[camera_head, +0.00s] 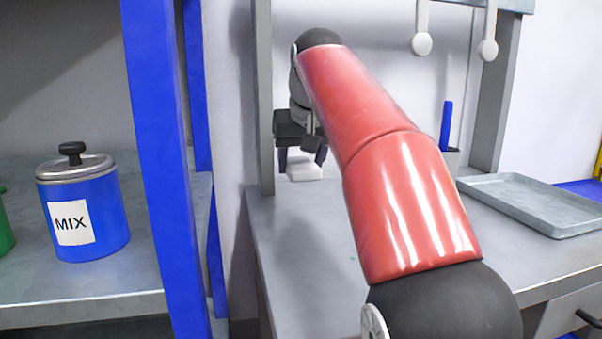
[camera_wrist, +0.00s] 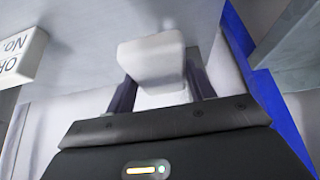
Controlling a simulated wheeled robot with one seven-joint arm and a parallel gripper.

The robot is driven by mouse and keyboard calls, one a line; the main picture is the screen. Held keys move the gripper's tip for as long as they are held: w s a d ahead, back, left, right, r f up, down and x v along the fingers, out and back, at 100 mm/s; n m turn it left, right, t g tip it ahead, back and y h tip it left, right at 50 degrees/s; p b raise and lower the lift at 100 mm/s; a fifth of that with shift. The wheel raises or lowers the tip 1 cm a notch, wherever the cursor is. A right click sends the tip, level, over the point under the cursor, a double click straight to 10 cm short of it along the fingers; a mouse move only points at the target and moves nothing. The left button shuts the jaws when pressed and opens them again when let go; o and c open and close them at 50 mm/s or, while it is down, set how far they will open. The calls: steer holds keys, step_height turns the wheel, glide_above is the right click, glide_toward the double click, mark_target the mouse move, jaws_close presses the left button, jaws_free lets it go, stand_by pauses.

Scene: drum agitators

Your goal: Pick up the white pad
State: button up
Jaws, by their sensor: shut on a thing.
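The white pad (camera_wrist: 153,60) is a small white block with rounded edges, held between the two dark fingers of my gripper (camera_wrist: 160,92) in the wrist view. In the head view my gripper (camera_head: 301,158) is at the back left of the grey workbench, beside the frame's left post, with its fingers pointing down. The pad shows there as a pale patch (camera_head: 304,172) between and below the fingertips. My gripper is shut on it. I cannot tell from these views whether the pad touches the bench. My red arm hides part of the bench.
A grey tray (camera_head: 535,203) lies at the bench's right. A blue upright item (camera_head: 446,126) stands in a holder behind my arm. Round white paddles (camera_head: 421,43) hang overhead. A blue MIX pot (camera_head: 83,205) stands on the left shelf. A white lettered block (camera_wrist: 20,57) shows in the wrist view.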

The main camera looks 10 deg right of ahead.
steer(key=s+b, duration=0.4)
steer(key=s, duration=1.5)
steer(key=shift+s+r, duration=0.35)
steer(key=shift+r, duration=0.1)
